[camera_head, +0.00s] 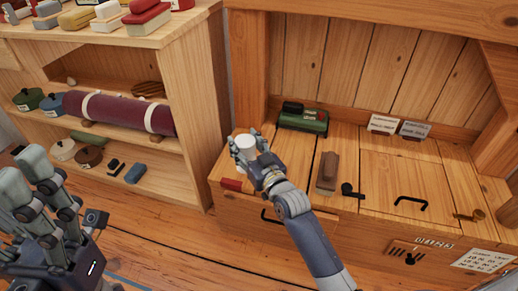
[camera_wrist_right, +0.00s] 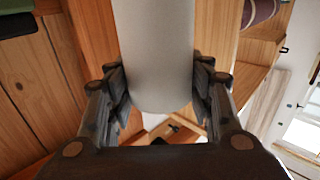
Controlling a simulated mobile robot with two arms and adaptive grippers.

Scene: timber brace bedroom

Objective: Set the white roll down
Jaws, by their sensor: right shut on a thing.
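The white roll (camera_head: 245,142) is upright in my right gripper (camera_head: 247,153), over the left end of the wooden bench top (camera_head: 345,150). In the right wrist view the roll (camera_wrist_right: 153,50) fills the space between the fingers of the gripper (camera_wrist_right: 157,88), which press on it from both sides. I cannot tell whether its base touches the wood. My left gripper (camera_head: 45,185) is at the left edge of the head view, far from the roll, and whether it is open or shut is unclear.
A shelf (camera_head: 180,75) with a purple roll (camera_head: 118,112) stands left. Bare wood lies between.

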